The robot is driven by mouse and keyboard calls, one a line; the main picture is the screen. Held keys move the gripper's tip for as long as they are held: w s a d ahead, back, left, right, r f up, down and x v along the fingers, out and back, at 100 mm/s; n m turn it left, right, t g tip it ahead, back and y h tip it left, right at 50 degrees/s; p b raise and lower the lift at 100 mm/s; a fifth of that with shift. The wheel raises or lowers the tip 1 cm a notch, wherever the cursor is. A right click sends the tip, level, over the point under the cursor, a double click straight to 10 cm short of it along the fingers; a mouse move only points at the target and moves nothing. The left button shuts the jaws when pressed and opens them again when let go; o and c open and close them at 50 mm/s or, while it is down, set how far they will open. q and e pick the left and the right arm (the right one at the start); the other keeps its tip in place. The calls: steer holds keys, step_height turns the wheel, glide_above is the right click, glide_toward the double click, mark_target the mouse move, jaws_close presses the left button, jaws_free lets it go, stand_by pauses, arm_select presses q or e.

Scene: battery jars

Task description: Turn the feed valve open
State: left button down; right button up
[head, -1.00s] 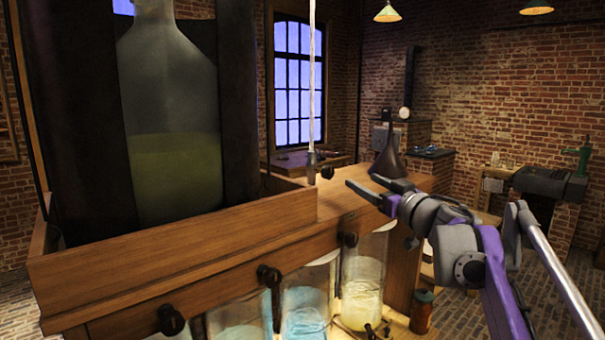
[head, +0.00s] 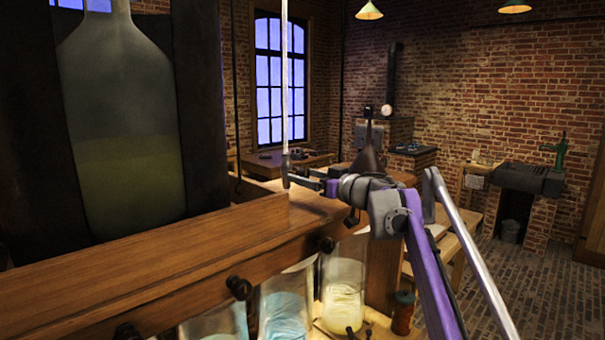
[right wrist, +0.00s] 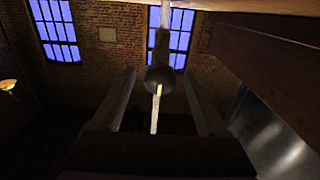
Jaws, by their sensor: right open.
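A thin upright pale tube (head: 285,95) hangs in front of the window in the head view, with a dark fitting (head: 285,168) at its lower end. I take this fitting to be the feed valve. My right gripper (head: 302,180) is beside the fitting, open, its fingers pointing left. In the right wrist view a dark round knob (right wrist: 160,80) shows between the two open fingers, with a gap on each side. In the head view the gripper seems to hide this knob. My left gripper is not in view.
A large glass bottle (head: 120,130) of greenish liquid stands behind a wooden ledge (head: 150,255) at left. Glass jars, one pale yellow (head: 344,290) and one bluish (head: 286,305), stand below, with dark knobs (head: 239,287) above them. A dark cone-shaped vessel (head: 368,155) stands behind my gripper.

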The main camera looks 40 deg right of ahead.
steer(key=shift+w+a, duration=0.1)
steer(key=shift+w, duration=0.65)
jaws_close()
